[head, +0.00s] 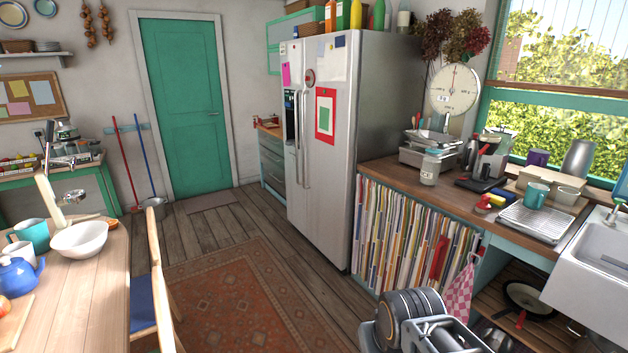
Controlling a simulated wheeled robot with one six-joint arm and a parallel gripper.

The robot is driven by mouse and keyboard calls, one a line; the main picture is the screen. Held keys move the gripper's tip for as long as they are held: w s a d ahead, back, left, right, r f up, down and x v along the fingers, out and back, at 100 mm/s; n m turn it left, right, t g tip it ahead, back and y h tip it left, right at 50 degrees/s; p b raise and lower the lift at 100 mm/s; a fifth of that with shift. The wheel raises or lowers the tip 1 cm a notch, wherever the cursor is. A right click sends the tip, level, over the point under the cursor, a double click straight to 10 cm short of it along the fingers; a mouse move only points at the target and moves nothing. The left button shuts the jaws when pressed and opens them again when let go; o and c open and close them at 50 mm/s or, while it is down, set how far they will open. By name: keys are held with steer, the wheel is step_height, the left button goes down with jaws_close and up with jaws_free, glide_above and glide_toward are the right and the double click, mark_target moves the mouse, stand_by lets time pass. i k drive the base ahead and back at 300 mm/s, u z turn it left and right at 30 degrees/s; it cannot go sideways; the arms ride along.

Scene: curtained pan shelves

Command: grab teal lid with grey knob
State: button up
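I cannot make out a teal lid with a grey knob anywhere in the head view. Part of my arm shows at the bottom edge, in front of the shelves. My gripper's fingers are not in view.
The wooden counter (385,174) carries a scale (455,92), a teal mug (536,195) and a drying rack (535,222). A white sink (600,275) is at the right. A chair (157,270) and table (85,300) stand left. The rug (240,300) between is clear.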

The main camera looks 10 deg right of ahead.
mark_target(434, 150)
steer(key=i, duration=2.55)
steer(key=u, duration=1.35)
steer(key=i, duration=2.45)
steer(key=z, duration=4.55)
steer(key=i, duration=1.15)
steer(key=z, duration=0.05)
